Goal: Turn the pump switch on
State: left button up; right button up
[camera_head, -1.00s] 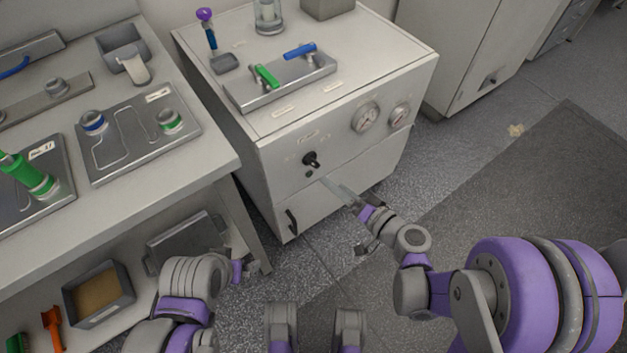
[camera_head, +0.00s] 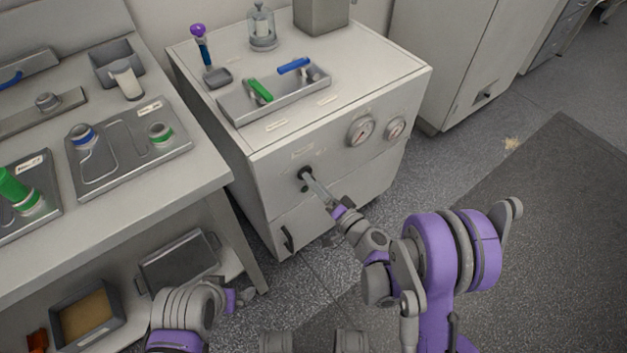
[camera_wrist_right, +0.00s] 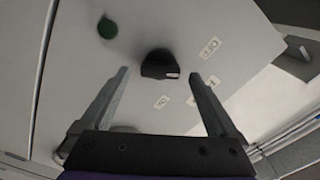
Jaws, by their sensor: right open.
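The pump switch is a black rotary knob (camera_wrist_right: 160,64) on the cabinet's front panel, with a pale mark on its edge. Its black shape (camera_head: 305,174) also shows in the head view, partly hidden by my right gripper. My right gripper (camera_head: 312,184) is at the knob. In the right wrist view its fingers (camera_wrist_right: 160,75) are apart and empty, one on each side of the knob, with gaps on both sides. I cannot tell whether the tips reach past the knob's face. My left gripper (camera_head: 238,298) is low at the left, near the bench leg; its jaws are unclear.
Small labels (camera_wrist_right: 208,48) and a dark green round part (camera_wrist_right: 107,28) are near the knob. Gauges (camera_head: 361,131) are to its right on the panel. A tray (camera_head: 240,113) with blue and green handles is on the cabinet top.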

jog(key=shift+x, duration=0.85)
jog(key=c, duration=1.4)
jog(key=shift+m, duration=0.4)
jog(key=m+b, duration=0.3)
jog(key=m, duration=0.8)
jog(key=shift+f, duration=0.15)
